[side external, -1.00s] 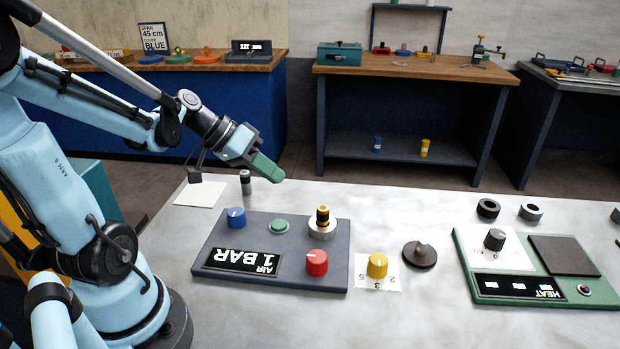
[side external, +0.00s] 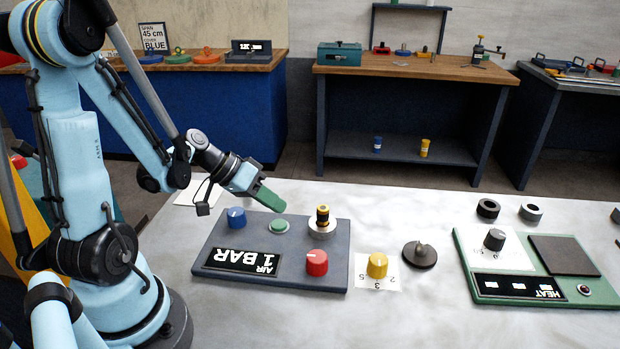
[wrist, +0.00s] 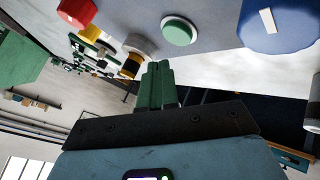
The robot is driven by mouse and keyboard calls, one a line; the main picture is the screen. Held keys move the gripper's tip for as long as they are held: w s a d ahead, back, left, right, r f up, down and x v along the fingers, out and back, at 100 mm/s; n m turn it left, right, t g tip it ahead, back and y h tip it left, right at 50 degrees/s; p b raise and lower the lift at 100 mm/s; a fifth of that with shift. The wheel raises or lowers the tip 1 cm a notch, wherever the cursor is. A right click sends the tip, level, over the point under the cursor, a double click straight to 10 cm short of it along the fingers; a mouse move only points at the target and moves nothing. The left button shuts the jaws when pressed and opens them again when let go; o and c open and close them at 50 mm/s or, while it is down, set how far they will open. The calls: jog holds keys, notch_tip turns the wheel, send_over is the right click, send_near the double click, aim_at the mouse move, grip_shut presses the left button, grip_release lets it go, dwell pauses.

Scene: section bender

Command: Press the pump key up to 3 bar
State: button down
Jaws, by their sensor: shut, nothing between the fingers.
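The grey air panel (side external: 215,240) lies on the pale bench. Its display (side external: 243,261) reads AIR 1 BAR, upside down in this view. The round green pump key (side external: 280,226) sits at the panel's upper middle. It also shows in the wrist view (wrist: 179,31), beyond my fingertips. My gripper (side external: 271,201) is shut and empty, with its green fingers just above and behind the key, apparently apart from it. In the wrist view my fingers (wrist: 157,80) are closed together below the key.
On the panel, a blue knob (side external: 236,218) is left of the key, a red knob (side external: 317,262) front right, and a black-and-yellow fitting (side external: 322,221) right. A yellow knob (side external: 377,265) and the green heat panel (side external: 466,270) stand farther right.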

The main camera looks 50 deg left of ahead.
aim_at(274, 223)
jog(key=shift+f, duration=0.65)
jog(key=shift+f, duration=0.15)
dwell(1.6)
jog(key=shift+f, duration=0.3)
jog(key=shift+r, duration=0.1)
dwell(0.4)
jog(key=shift+r, duration=0.35)
jog(key=shift+r, duration=2.5)
